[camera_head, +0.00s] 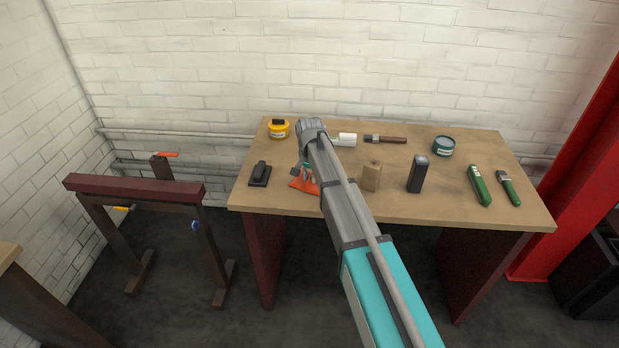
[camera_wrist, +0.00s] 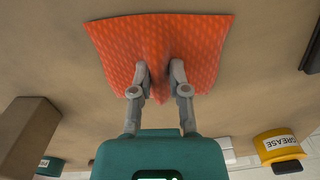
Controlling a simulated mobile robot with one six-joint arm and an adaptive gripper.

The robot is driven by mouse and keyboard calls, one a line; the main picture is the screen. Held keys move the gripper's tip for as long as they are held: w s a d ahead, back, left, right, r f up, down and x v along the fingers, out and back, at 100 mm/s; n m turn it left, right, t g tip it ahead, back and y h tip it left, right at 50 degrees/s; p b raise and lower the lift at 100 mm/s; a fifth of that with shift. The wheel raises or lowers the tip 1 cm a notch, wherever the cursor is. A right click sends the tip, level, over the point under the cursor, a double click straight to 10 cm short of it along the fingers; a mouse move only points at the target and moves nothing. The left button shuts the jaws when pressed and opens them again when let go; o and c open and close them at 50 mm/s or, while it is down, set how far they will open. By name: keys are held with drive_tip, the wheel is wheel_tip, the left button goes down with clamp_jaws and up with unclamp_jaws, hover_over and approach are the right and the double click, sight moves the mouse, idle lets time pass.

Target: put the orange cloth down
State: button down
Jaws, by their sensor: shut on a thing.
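The orange cloth (camera_wrist: 115,48) has a light pattern and fills the upper middle of the wrist view, spread out with a raised fold in its middle. My gripper (camera_wrist: 160,75) is shut on that fold. In the head view the cloth (camera_head: 303,183) shows as a small orange patch at the left part of the table, below my gripper (camera_head: 303,172). My arm hides part of it. I cannot tell whether the cloth's edges touch the tabletop.
On the wooden table (camera_head: 425,207), a black tool (camera_head: 260,174) is left of the cloth and a yellow grease tin (camera_head: 278,129) behind it. A wooden block (camera_head: 371,176) and a dark upright box (camera_head: 417,174) stand to the right. Bare tabletop shows around the cloth.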

drive_tip(key=shift+f, duration=0.15)
drive_tip(key=c, duration=0.5)
unclamp_jaws()
drive_tip(key=shift+c, duration=0.2)
drive_tip(key=c, duration=0.4)
drive_tip(key=shift+r+p, duration=0.65)
drive_tip(key=shift+r, duration=0.15)
drive_tip(key=shift+r, duration=0.15)
